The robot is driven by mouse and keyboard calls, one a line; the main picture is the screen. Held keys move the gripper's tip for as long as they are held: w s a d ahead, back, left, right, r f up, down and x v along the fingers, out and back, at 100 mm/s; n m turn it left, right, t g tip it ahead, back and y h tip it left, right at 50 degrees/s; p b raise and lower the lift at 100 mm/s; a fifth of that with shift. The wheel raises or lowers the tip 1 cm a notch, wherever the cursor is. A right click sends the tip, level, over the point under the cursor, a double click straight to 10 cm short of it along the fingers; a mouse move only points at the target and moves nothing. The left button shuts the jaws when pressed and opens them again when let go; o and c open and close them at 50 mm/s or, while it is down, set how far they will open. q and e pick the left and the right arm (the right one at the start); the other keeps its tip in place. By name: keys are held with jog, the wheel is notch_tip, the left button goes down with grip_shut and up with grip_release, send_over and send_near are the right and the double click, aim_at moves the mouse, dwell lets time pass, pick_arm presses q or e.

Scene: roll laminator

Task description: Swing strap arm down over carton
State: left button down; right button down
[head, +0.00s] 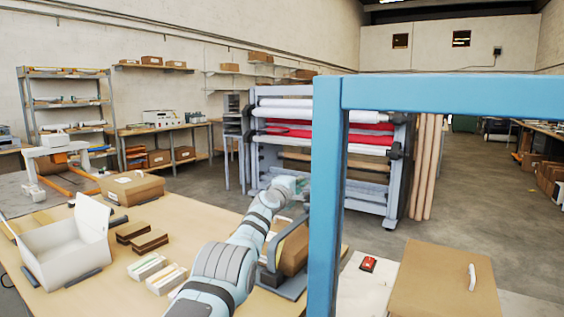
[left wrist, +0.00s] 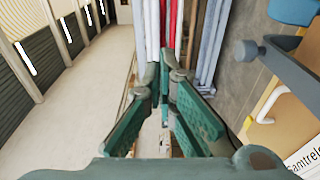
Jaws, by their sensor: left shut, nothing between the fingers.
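A brown carton (head: 294,252) stands on the wooden table, partly hidden behind my left arm in the head view. A grey curved bar (head: 272,254), which looks like the strap arm, rises beside it. In the left wrist view, a grey-blue bar with a round knob (left wrist: 246,50) slants at the right, near a carton (left wrist: 292,118) with a white handle and printed lettering. My left gripper (head: 302,186) reaches past the table toward the laminator. Its green fingers (left wrist: 165,75) are shut and empty, apart from the bar and carton. My right gripper is not in view.
A blue frame (head: 326,200) stands close in front and blocks part of the head view. The laminator (head: 268,140) with red and white rolls is beyond. An open white box (head: 65,255), small boxes (head: 150,242) and another carton (head: 135,188) crowd the table. A large carton (head: 445,285) is at right.

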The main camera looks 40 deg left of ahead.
pick_arm(q)
notch_tip(320, 180, up, 13)
jog(key=d+p, duration=0.1)
jog(key=p, duration=0.4)
jog(key=shift+d, duration=0.3)
jog(key=shift+r+p, duration=0.1)
jog(key=shift+p, duration=0.25)
